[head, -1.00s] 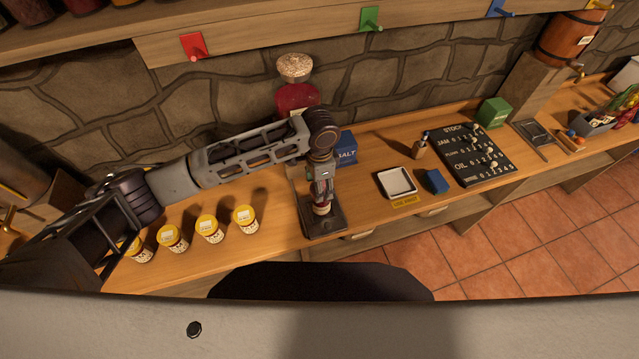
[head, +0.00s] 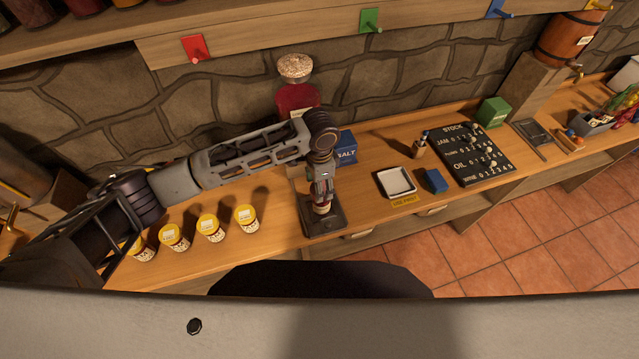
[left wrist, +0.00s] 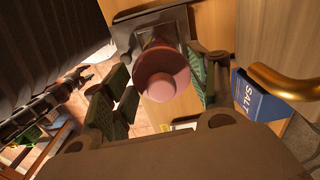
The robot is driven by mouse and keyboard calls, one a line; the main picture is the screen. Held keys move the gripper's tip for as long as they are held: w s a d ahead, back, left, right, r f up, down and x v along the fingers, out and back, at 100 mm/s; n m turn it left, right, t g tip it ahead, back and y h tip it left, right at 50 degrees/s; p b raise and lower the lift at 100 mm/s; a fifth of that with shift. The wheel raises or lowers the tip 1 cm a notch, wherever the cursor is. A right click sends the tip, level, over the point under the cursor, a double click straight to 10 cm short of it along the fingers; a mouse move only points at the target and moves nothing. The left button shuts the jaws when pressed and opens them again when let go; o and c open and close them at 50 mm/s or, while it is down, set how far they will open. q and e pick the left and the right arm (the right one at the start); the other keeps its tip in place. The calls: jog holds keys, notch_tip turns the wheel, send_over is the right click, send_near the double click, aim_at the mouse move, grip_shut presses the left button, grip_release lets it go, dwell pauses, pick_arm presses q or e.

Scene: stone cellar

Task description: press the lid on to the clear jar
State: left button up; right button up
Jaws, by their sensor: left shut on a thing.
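My left gripper (head: 322,202) points down over a dark plate (head: 336,222) at the counter's front edge. In the left wrist view its green-padded fingers stand on both sides of a pinkish round piece with a raised knob, which looks like the lid (left wrist: 158,80). The gripper is shut on it. A small pale and reddish part shows under the fingers in the head view. The clear jar is hidden or too small to make out beneath the gripper, so I cannot tell whether the lid touches it. My right gripper is not in view.
Several yellow-lidded jars (head: 209,228) stand left of the plate. A blue salt box (head: 346,149) and a large red jar with a cork (head: 296,98) are behind. A white tray (head: 397,182), blue block (head: 435,181) and stock board (head: 474,160) are to the right.

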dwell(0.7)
pick_arm(q)
jog(key=o, duration=0.9)
jog(key=shift+o, duration=0.2)
jog(key=o, duration=0.3)
jog(key=shift+r, duration=0.15)
jog(key=shift+r, duration=3.35)
grip_shut()
